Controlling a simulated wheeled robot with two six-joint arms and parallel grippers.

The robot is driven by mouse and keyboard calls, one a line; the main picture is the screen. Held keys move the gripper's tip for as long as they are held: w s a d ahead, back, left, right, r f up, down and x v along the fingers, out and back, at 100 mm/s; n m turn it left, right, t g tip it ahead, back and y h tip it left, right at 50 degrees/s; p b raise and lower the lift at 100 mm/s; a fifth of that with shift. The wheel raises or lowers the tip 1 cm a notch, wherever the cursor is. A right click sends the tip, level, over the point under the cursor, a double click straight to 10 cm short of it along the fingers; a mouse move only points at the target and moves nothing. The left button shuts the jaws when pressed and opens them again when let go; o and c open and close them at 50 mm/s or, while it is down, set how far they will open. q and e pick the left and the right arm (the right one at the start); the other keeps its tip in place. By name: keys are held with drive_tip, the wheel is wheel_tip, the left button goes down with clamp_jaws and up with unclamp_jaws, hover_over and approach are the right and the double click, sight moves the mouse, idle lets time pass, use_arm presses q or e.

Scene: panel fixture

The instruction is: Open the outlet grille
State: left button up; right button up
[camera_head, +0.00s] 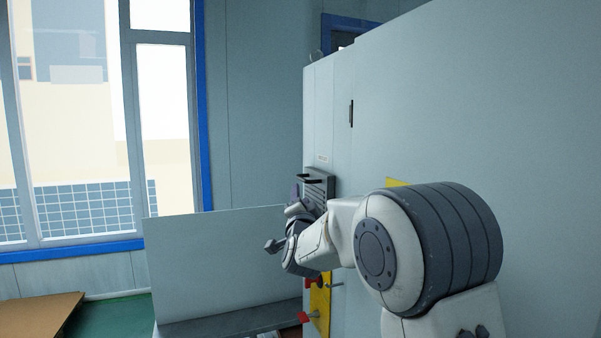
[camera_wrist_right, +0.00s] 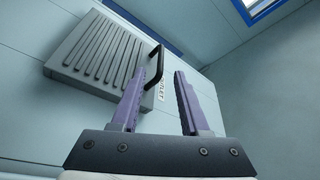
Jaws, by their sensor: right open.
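The outlet grille (camera_head: 321,188) is a grey slatted panel on the front face of the tall pale cabinet. In the right wrist view the grille (camera_wrist_right: 92,55) lies flat against the wall, left of my fingers, with a black bar handle (camera_wrist_right: 159,57) at its near edge. My right gripper (camera_head: 298,203) is beside the grille; in the wrist view its purple fingers (camera_wrist_right: 168,72) are open with nothing seen gripped. The handle overlaps the left finger in the picture; whether it lies between the fingers I cannot tell. An OUTLET label (camera_wrist_right: 161,90) shows beside the handle. My left gripper is out of view.
A pale upright panel (camera_head: 215,262) stands left of my right arm, above a grey ledge (camera_head: 230,322). Below my gripper are a yellow plate (camera_head: 320,298) and red knobs (camera_head: 305,317). The cabinet side (camera_head: 480,100) fills the right. Windows (camera_head: 160,110) are at left.

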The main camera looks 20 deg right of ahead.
sight(302, 179)
drive_tip(key=p+x, duration=0.1)
drive_tip(key=x, duration=0.2)
drive_tip(key=p+x, duration=0.2)
drive_tip(key=x, duration=0.1)
drive_tip(key=p+x, duration=0.2)
drive_tip(key=x, duration=0.1)
drive_tip(key=shift+d+r, duration=0.25)
drive_tip(key=shift+r, duration=0.15)
drive_tip(key=shift+w+d+p, duration=0.2)
drive_tip(key=shift+w+p, duration=0.25)
drive_tip(key=shift+w, duration=0.15)
clamp_jaws()
idle(0.4)
